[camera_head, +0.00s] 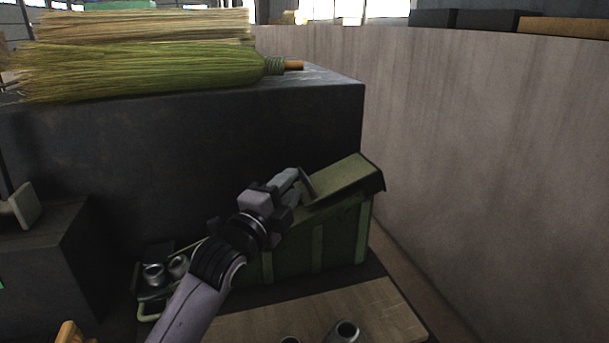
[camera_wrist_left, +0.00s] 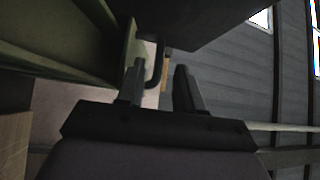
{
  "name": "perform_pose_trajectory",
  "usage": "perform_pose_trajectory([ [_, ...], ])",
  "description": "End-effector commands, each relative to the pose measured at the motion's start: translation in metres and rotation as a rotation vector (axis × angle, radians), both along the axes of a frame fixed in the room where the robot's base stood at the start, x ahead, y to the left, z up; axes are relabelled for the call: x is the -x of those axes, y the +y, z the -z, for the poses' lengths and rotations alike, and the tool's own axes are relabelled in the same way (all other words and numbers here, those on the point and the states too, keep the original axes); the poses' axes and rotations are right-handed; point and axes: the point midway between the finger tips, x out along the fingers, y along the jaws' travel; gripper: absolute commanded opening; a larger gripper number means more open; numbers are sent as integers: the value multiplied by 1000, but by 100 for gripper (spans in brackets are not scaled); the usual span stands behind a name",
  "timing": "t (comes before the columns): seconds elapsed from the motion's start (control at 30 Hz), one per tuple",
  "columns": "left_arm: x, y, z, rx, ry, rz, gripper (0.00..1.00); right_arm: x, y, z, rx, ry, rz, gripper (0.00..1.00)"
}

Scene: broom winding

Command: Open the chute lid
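The green chute box (camera_head: 318,240) stands in the middle right of the head view, against the dark block. Its sloping lid (camera_head: 345,179) has a dark right edge. A dark bar handle (camera_head: 307,184) is at the lid's left end. My left gripper (camera_head: 293,180) is at this handle. In the left wrist view the two fingers (camera_wrist_left: 162,84) are apart, and the dark bent handle (camera_wrist_left: 156,68) shows between them, closer to the left finger. Whether a finger touches it, I cannot tell. The head view does not show my right gripper.
A green-bristled broom (camera_head: 150,72) lies on the dark block (camera_head: 190,130) behind the box. A curved grey wall (camera_head: 480,150) rises on the right. Metal cups (camera_head: 153,273) sit left of the box. Another metal cup (camera_head: 345,330) is on the wooden board (camera_head: 385,312) in front.

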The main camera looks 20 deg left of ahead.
Motion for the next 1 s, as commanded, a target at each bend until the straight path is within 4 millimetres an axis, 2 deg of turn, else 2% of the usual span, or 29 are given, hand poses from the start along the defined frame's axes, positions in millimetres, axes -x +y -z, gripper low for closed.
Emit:
perform_pose_trajectory([
  [0.2, -28, -6, -2, 3, -2, 1, 36, -1, 3, 9, -10, 1, -1, 43],
  [0.4, -46, -9, -4, 3, 0, 0, 36, -2, 5, 13, -15, 4, -4, 43],
  [0.8, -51, -10, -6, 2, 1, 0, 36, -5, 6, 10, -17, -3, -8, 43],
  [0.83, -51, -10, -6, 2, 1, 0, 29, -5, 6, 10, -16, -3, -7, 43],
  [0.9, -51, -10, -6, 2, 1, 0, 7, -5, 6, 10, -16, -3, -7, 43],
  [0.93, -51, -10, -6, 2, 1, 0, 0, -5, 6, 10, -16, -3, -7, 43],
  [1.0, -51, -10, -6, 2, 1, 0, 0, -5, 6, 10, -16, -3, -7, 43],
])
